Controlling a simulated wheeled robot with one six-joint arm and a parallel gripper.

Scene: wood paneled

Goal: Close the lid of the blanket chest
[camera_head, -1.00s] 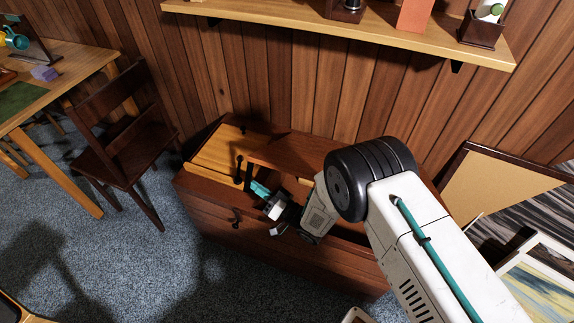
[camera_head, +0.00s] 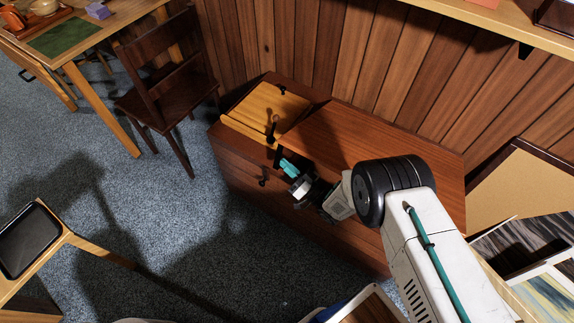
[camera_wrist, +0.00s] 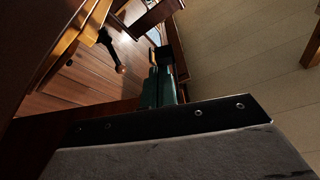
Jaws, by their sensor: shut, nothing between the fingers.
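The blanket chest (camera_head: 240,180) is a long reddish-brown box against the panelled wall. Its brown lid panel (camera_head: 365,135) spans the middle and right of the top and looks nearly flat. A dark strip shows under its front left corner; I cannot tell if it is a gap or shadow. A lighter wood panel (camera_head: 265,108) with a black handle (camera_head: 272,127) lies at the left. My gripper (camera_head: 285,165), with teal fingers, is shut and empty by that front left corner. The fingers (camera_wrist: 160,85) also show in the wrist view. Contact with the lid is unclear.
A dark chair (camera_head: 170,90) and a table (camera_head: 100,40) stand left of the chest. A wall shelf (camera_head: 500,25) hangs above on the right. Framed pictures (camera_head: 540,245) lean at the right. A small table with a black tray (camera_head: 30,240) is front left. Carpet between is clear.

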